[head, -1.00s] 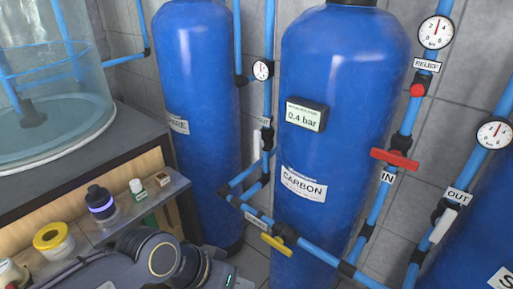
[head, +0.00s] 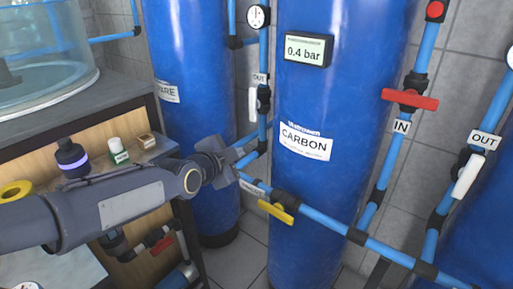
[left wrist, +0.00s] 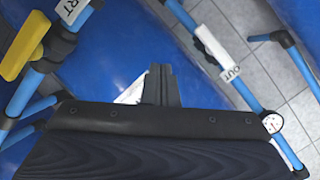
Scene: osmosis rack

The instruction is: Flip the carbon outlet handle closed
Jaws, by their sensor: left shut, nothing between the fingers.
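The blue carbon tank (head: 318,190) stands in the middle of the head view, with a CARBON label. The outlet pipe to its left carries an OUT label (head: 260,78) and a white handle (head: 253,104), which lies lengthwise along the pipe. In the left wrist view the white handle (left wrist: 212,45) is right of the fingers, beside the OUT label (left wrist: 232,73). My left gripper (head: 222,157) is below and left of that handle in the head view, apart from it. Its fingers (left wrist: 160,84) are shut and empty. My right gripper is out of view.
A red handle (head: 410,99) sits across the IN pipe. A yellow handle (head: 276,211) is on the lower pipe, and another white handle (head: 467,176) is by the right OUT label. A shelf with bottles (head: 72,158) and a blue tank (head: 195,90) stand to the left.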

